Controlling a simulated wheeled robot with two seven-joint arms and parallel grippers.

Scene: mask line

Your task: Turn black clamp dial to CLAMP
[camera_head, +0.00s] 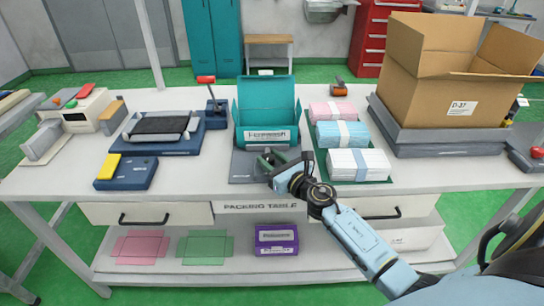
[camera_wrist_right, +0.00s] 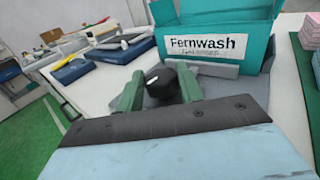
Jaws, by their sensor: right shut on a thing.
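The black clamp dial (camera_wrist_right: 162,80) shows in the right wrist view as a round black knob with a small white mark on its left side. It sits on a grey plate (camera_wrist_right: 228,90) in front of the open teal box (camera_wrist_right: 250,40), whose label reads Fernwash. My right gripper (camera_wrist_right: 160,92) has its green fingers on either side of the dial and is shut on it. In the head view my right gripper (camera_head: 275,160) reaches the grey plate from the lower right and hides the dial. The dial's setting marks cannot be read. My left gripper is not in view.
Stacks of pink, white and blue packs (camera_head: 358,165) stand right of the teal box. A cardboard box (camera_head: 445,90) stands at the right. A blue block with a yellow button (camera_head: 125,172) and a dark blue fixture (camera_head: 160,140) stand left. Bare white tabletop lies between them.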

